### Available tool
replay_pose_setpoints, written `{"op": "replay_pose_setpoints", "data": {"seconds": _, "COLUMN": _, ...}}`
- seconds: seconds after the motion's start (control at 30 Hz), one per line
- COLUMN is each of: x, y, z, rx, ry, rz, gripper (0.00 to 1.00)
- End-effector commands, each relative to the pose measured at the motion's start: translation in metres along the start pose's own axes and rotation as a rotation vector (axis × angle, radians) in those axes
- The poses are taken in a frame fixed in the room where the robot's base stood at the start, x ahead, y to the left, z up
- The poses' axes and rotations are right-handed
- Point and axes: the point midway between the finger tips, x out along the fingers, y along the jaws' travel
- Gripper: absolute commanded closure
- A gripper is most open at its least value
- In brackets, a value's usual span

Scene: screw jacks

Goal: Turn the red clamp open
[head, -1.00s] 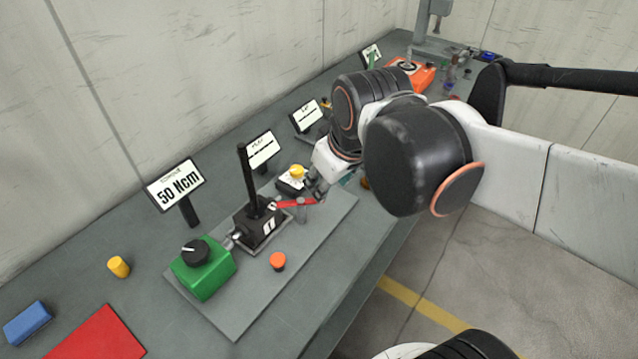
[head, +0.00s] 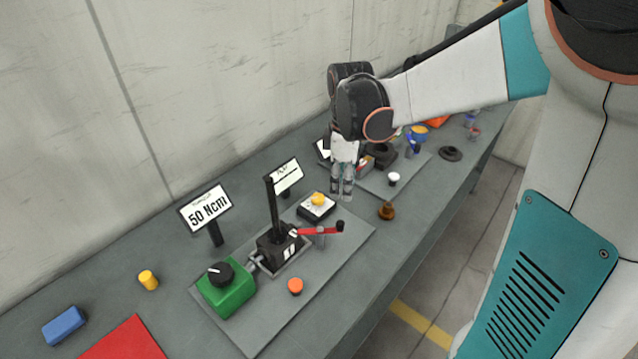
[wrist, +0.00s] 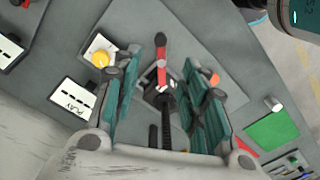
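The red clamp (head: 318,231) is a thin red lever with a black end knob. It sticks out to the right from a black screw jack (head: 277,252) with a tall upright black rod. In the wrist view the red clamp (wrist: 161,62) shows between my fingers in the picture, pointing up from the jack. My gripper (head: 342,194) hangs pointing down, above and behind the clamp's free end, apart from it. In the wrist view my gripper (wrist: 170,72) has its two teal fingers spread wide with nothing held.
A green box with a black dial (head: 226,290) adjoins the jack on the left. An orange button (head: 295,286) and a yellow button on a white-topped box (head: 317,204) flank it. A "50 Ncm" sign (head: 206,208) stands behind. The plate's right front is clear.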

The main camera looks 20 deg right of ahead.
Motion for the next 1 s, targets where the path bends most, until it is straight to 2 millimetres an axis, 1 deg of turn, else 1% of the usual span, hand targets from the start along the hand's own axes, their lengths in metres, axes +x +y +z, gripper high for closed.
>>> {"op": "replay_pose_setpoints", "data": {"seconds": 0.13, "x": 0.009, "y": 0.001, "z": 0.0, "rx": -0.008, "ry": -0.002, "rz": -0.005, "gripper": 0.61}}
{"op": "replay_pose_setpoints", "data": {"seconds": 0.23, "x": 0.023, "y": 0.001, "z": 0.0, "rx": -0.008, "ry": -0.002, "rz": -0.004, "gripper": 0.61}}
{"op": "replay_pose_setpoints", "data": {"seconds": 0.6, "x": 0.095, "y": 0.001, "z": 0.0, "rx": -0.006, "ry": -0.002, "rz": -0.003, "gripper": 0.61}}
{"op": "replay_pose_setpoints", "data": {"seconds": 0.7, "x": 0.111, "y": 0.0, "z": 0.0, "rx": -0.006, "ry": -0.002, "rz": -0.003, "gripper": 0.61}}
{"op": "replay_pose_setpoints", "data": {"seconds": 0.83, "x": 0.127, "y": 0.0, "z": 0.0, "rx": -0.006, "ry": -0.001, "rz": -0.003, "gripper": 0.61}}
{"op": "replay_pose_setpoints", "data": {"seconds": 1.0, "x": 0.137, "y": 0.0, "z": 0.0, "rx": -0.006, "ry": -0.002, "rz": -0.003, "gripper": 0.61}}
